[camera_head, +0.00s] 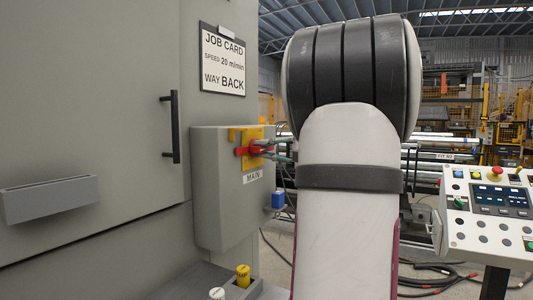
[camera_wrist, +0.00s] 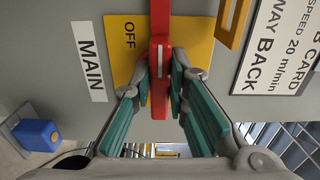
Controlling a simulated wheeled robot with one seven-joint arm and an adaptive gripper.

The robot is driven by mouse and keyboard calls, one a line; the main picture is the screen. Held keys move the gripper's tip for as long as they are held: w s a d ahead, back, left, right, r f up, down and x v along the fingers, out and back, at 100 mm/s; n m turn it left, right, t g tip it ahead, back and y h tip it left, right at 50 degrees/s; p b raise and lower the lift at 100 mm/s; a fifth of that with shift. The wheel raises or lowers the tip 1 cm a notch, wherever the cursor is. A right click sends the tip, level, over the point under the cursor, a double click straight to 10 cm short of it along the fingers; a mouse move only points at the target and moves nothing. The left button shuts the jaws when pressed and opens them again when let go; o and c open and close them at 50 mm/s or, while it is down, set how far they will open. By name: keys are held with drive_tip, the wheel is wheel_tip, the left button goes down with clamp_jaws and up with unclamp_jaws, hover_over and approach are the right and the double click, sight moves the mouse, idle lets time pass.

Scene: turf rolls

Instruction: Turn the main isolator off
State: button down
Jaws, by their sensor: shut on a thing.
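The main isolator is a grey box (camera_head: 219,210) on the machine's side, with a yellow plate (camera_wrist: 120,35) and a red handle (camera_head: 243,151). In the head view the handle lies about level, above the MAIN label (camera_head: 253,177). In the wrist view the red handle (camera_wrist: 160,88) runs up and down the picture, with a white line on it. The word OFF on the plate is to its left. My gripper (camera_wrist: 162,72) has its teal-padded fingers on both sides of the handle, shut on it. My arm hides part of the handle's outer end in the head view.
A blue padlock (camera_head: 278,201) hangs at the box's lower right. A yellow bracket (camera_wrist: 234,20) sits beside the plate. Yellow (camera_head: 243,275) and white (camera_head: 217,293) tagged pieces stand below. A job card (camera_head: 223,62) hangs above; a control panel (camera_head: 490,210) stands right.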

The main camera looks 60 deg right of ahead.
drive_tip(key=shift+f, duration=0.1)
drive_tip(key=c, duration=1.6)
unclamp_jaws()
drive_tip(key=shift+o, duration=0.2)
drive_tip(key=s, duration=1.2)
drive_tip(key=shift+d, duration=0.4)
drive_tip(key=shift+w, duration=0.1)
